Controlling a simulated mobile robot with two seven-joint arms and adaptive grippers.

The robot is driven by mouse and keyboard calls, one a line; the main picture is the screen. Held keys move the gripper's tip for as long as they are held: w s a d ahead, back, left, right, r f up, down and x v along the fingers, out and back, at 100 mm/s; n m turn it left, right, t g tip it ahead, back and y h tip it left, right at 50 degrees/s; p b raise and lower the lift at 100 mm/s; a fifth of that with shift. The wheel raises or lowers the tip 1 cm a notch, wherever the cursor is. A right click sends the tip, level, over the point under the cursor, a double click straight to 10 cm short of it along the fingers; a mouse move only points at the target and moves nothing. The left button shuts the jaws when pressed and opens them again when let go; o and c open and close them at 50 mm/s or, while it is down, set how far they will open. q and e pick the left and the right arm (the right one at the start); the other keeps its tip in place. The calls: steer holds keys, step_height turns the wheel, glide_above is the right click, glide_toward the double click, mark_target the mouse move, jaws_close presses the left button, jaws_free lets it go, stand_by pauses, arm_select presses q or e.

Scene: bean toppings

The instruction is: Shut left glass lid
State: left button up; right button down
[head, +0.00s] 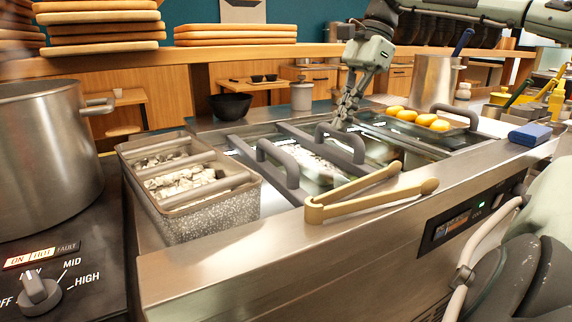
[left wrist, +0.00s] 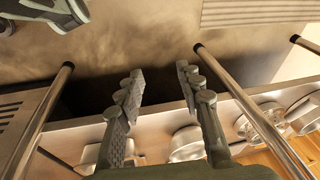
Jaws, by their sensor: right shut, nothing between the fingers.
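Grey-framed glass lids lie across the steel counter well in the head view. The left one has a dark grey bar with an arched handle (head: 278,160). A second bar with a similar handle (head: 338,143) lies to its right. My right gripper (head: 341,122) reaches down from above, its fingers together and empty, at the far side of this second handle; whether it touches the lid, I cannot tell. My left gripper (left wrist: 160,72) shows only in the left wrist view, its fingers apart with nothing between them, away from the lids.
Tan tongs (head: 365,192) lie on the counter's front rim. A speckled bin (head: 210,222) with white contents stands left of the lids. A large pot (head: 45,150) is at far left. A tray of yellow-orange food (head: 428,122), a metal container (head: 433,82) and a blue block (head: 530,134) are at right.

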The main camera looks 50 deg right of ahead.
mark_target(307, 187)
steer(key=shift+n, duration=0.3)
steer(key=x, duration=0.9)
steer(key=shift+s+a+f, duration=0.15)
steer(key=shift+f, duration=0.2)
steer(key=a, duration=0.1)
steer(key=w+a, duration=0.1)
steer(key=a, duration=0.1)
steer(key=shift+f, duration=0.15)
arm_select(q)
steer(key=shift+f, duration=0.25)
arm_select(e)
steer(key=shift+w+a, duration=0.15)
steer(key=shift+a, duration=0.3)
